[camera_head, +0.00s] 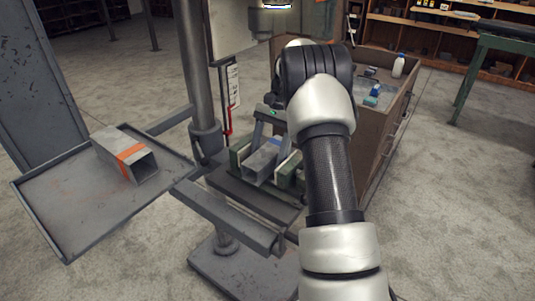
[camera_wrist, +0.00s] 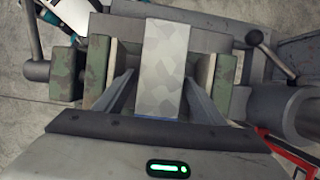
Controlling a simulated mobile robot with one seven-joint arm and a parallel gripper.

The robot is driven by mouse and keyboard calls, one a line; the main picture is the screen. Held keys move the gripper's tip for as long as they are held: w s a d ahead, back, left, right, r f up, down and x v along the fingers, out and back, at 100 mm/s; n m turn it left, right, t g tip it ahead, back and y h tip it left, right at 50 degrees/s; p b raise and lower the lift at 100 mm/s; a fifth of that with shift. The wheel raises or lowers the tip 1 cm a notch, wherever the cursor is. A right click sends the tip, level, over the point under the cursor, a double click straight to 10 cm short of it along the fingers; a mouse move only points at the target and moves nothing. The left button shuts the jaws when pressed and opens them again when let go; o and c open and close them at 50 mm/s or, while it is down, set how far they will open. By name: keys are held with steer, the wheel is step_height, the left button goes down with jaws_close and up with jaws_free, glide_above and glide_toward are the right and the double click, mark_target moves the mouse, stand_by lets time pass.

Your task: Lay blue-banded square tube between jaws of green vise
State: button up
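A grey square tube (camera_head: 260,162) lies between the jaws of the green vise (camera_head: 238,157), its open end toward the head camera. A bluish patch shows on its top beneath my gripper in the head view. My gripper (camera_head: 270,143) is above the vise with a finger on each side of the tube. In the wrist view its fingers (camera_wrist: 160,76) stand apart, with a visible gap on the left; contact on the right is unclear.
An orange-banded square tube (camera_head: 126,156) lies on a grey tray (camera_head: 80,218) at the left. The drill press column (camera_head: 195,75) rises behind the vise. Open floor lies at the far right.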

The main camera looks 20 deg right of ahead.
mark_target(268, 152)
steer(key=shift+o, duration=0.2)
step_height(268, 152, up, 10)
steer(key=p, duration=0.3)
steer(key=shift+s, duration=0.15)
stand_by(0.8)
